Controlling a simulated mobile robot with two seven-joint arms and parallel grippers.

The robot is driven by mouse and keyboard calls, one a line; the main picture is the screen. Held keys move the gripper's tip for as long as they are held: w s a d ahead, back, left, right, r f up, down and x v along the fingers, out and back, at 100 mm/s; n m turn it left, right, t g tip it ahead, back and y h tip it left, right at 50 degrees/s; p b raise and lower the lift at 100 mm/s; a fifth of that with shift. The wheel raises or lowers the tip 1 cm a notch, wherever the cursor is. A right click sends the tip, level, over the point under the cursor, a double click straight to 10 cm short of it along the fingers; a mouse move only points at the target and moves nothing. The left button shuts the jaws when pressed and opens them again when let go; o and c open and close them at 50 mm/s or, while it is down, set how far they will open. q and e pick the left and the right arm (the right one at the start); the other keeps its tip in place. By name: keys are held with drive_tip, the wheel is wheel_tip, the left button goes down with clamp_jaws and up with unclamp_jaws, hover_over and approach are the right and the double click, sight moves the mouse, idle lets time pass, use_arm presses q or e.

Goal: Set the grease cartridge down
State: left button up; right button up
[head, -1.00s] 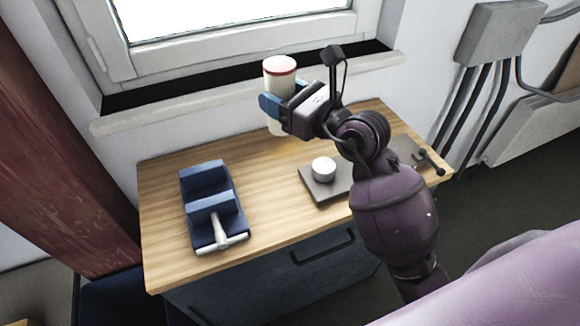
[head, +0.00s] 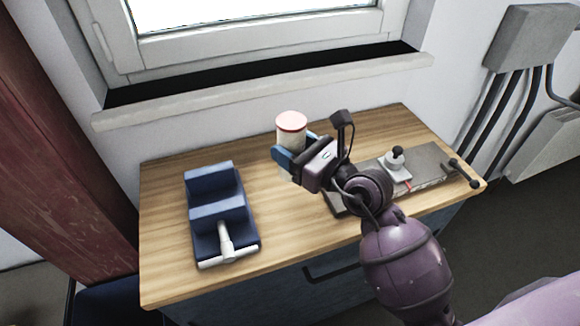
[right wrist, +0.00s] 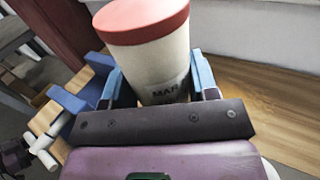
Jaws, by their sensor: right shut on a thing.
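The grease cartridge (head: 291,133) is a white cylinder with a red cap, upright over the back middle of the wooden table (head: 166,240). My right gripper (head: 293,152) is shut on it, with blue fingers on either side.
A blue vise-like holder (head: 213,180) with a white T-handle stands on the left of the table. A grey plate fixture (head: 430,163) with a black-knobbed part lies on the right, partly behind my arm. Bare wood lies between them. The window sill (head: 270,92) runs behind.

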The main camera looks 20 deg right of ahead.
drive_tip(key=shift+f, duration=0.6)
wheel_tip(320, 180, down, 4)
drive_tip(key=shift+b, duration=0.9)
drive_tip(key=shift+f, duration=0.2)
drive_tip(key=shift+r, duration=0.15)
drive_tip(key=o, duration=1.1)
drive_tip(key=shift+f, duration=0.2)
